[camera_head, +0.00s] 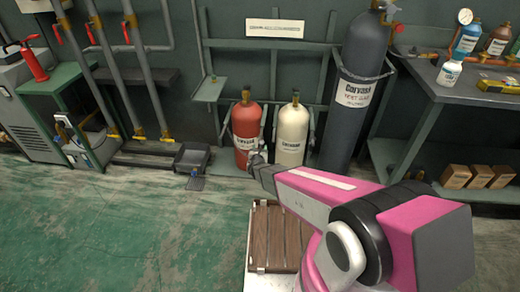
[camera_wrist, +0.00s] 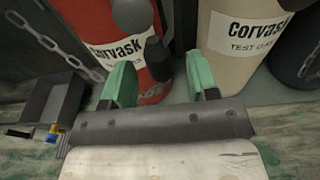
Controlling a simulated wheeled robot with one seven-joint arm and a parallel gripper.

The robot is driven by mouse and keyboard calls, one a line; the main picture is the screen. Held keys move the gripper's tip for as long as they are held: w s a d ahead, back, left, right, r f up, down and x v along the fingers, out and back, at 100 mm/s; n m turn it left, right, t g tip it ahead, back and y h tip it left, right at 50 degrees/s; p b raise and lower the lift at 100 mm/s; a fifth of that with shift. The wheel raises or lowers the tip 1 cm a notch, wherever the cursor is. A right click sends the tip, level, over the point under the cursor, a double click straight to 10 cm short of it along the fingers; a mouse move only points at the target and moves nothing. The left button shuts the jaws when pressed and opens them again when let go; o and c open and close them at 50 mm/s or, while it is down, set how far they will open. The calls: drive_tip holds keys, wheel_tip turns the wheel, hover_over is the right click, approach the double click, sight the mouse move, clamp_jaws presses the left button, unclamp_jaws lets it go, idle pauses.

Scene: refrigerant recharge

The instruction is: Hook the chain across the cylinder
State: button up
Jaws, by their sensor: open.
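A red cylinder (camera_head: 247,140) and a cream cylinder (camera_head: 292,135) stand upright side by side against the rack. In the wrist view the red cylinder (camera_wrist: 115,35) is left of centre and the cream cylinder (camera_wrist: 232,60) right of centre, both with labels. A chain (camera_wrist: 62,45) hangs slack at the left of the red cylinder; its free end is not clear. More chain (camera_wrist: 311,62) shows at the right edge. In the head view my gripper (camera_head: 258,157) is low before the red cylinder.
A tall dark cylinder (camera_head: 362,60) with a band around it stands right of the cream one. A workbench (camera_head: 425,80) is at the right. A dark bin (camera_head: 191,157) sits at the left on the floor. A wooden slatted pallet (camera_head: 270,235) lies below my arm. Green floor is clear at left.

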drive_tip(key=s+r, duration=0.1)
drive_tip(key=s, duration=0.9)
drive_tip(key=s+d+r+m+g+h, duration=0.1)
drive_tip(key=d+r+m+g+h, duration=0.35)
drive_tip(key=d+m, duration=0.6)
drive_tip(key=s+d+r+m+g+h, duration=0.2)
drive_tip(key=d+r+m+g+h, duration=0.3)
drive_tip(key=d+m, duration=0.55)
drive_tip(key=s+d+r+m+g+y, duration=0.2)
drive_tip(key=s+r+m+g+y, duration=0.5)
drive_tip(key=s+r+m+y, duration=0.3)
drive_tip(key=m, duration=0.4)
drive_tip(key=shift+s+d+y, duration=0.2)
drive_tip(key=shift+d+y, duration=0.05)
drive_tip(key=shift+y, duration=0.1)
drive_tip(key=shift+f, duration=0.1)
